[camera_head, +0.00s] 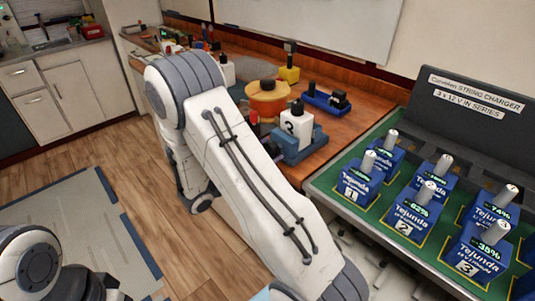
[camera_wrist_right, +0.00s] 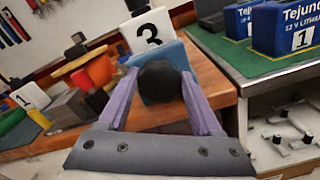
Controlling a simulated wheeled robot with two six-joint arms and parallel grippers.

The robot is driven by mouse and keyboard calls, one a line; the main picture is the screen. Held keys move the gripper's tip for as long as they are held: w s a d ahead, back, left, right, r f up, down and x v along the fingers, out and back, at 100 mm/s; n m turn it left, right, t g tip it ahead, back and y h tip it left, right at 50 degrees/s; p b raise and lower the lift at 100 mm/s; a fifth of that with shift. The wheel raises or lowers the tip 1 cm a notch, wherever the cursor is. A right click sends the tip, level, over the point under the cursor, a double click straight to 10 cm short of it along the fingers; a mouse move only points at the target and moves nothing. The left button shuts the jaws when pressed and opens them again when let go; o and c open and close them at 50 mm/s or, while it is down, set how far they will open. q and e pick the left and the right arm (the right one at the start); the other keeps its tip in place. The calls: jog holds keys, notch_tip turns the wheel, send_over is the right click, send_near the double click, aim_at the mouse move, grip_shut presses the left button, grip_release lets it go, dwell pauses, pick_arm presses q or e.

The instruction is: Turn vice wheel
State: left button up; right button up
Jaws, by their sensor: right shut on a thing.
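A blue vice (camera_wrist_right: 172,54) stands at the bench edge and holds a white block (camera_wrist_right: 150,34) marked 3. Its round black wheel (camera_wrist_right: 160,82) faces my right wrist camera. My right gripper (camera_wrist_right: 158,92) has its purple fingers on both sides of the wheel and is shut on it. In the head view, the vice (camera_head: 300,148) and the block (camera_head: 297,126) show past my large white arm. The wheel and right gripper are hidden there. My left gripper does not show, only part of my left arm at the lower left.
The wooden bench (camera_head: 330,127) carries an orange round piece (camera_head: 268,103), a yellow block (camera_head: 289,74) and a blue tool (camera_head: 326,100). A charger with a green deck (camera_head: 343,205) and several blue batteries stands at the right. The wooden floor (camera_head: 150,190) is open at the left.

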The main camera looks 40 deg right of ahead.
jog(key=o, duration=1.4)
jog(key=shift+a, duration=0.1)
